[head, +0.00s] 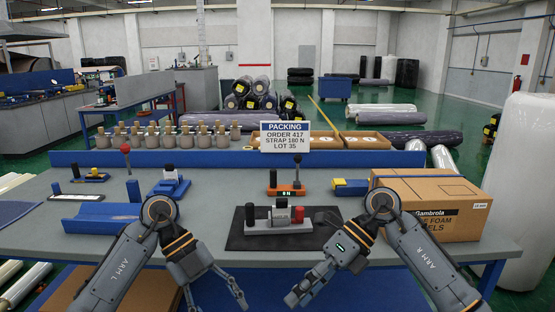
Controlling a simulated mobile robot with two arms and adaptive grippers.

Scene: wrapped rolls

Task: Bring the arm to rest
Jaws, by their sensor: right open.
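My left arm (125,255) and my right arm (425,258) both come in from the front and bend at the table's near edge. My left gripper (217,298) hangs low at the front, left of the middle; its fingers are spread and I see nothing between them. My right gripper (308,290) hangs low at the front, right of the middle; it is open and I see nothing in it. Both grippers appear in front of the grey worktable (225,190), apart from the things on it.
A grey device (280,219) sits on a black mat (243,240) in the middle. A blue cradle (100,217) lies left. A packing sign (285,136) and several wrapped rolls (375,108) are behind.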

